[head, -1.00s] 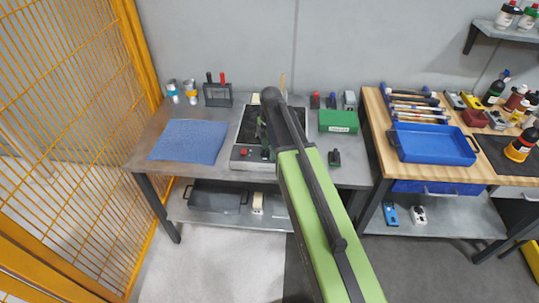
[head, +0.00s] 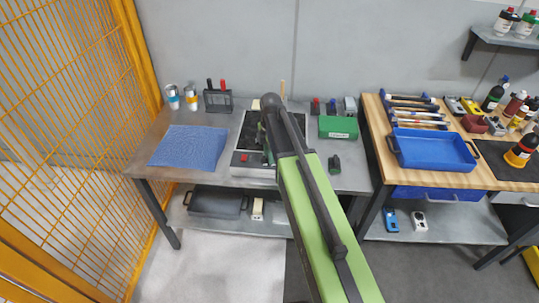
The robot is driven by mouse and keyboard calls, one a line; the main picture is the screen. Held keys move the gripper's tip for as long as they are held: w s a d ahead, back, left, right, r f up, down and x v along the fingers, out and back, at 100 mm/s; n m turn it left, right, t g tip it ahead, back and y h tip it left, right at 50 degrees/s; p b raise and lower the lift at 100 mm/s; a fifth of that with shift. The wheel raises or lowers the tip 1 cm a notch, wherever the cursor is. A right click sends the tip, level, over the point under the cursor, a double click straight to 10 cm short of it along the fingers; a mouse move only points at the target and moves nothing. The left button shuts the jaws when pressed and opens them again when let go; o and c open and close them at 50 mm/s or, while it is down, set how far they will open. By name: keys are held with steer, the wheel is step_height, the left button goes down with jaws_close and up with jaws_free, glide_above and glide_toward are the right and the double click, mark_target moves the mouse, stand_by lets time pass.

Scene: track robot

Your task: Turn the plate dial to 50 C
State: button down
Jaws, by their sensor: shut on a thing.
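The hot plate (head: 240,171) sits on the grey bench, with a dark top and a pale front panel. A small red control (head: 243,157) shows on the left of that panel. My gripper (head: 266,154) points down at the front panel, to the right of the red control, and is shut on the plate dial. The dial itself is mostly hidden by my gripper and my green arm, and its setting cannot be read.
A blue mat (head: 188,147) lies left of the plate. A green box (head: 338,127) and a small dark device (head: 334,163) stand to its right. A black rack (head: 217,101) and cans (head: 190,97) are behind. Yellow mesh fencing (head: 70,90) bounds the left.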

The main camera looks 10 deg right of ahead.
steer(key=m, duration=0.3)
steer(key=shift+a+m, duration=0.1)
steer(key=shift+m, duration=0.3)
steer(key=m, duration=0.3)
steer(key=shift+m, duration=0.3)
steer(key=m, duration=0.4)
steer(key=shift+m+h, duration=0.3)
steer(key=m, duration=0.3)
steer(key=shift+w+m, duration=0.1)
steer(key=shift+m, duration=0.2)
steer(key=m, duration=0.5)
steer(key=shift+g, duration=0.3)
steer(key=m, duration=0.6)
steer(key=shift+m, duration=0.3)
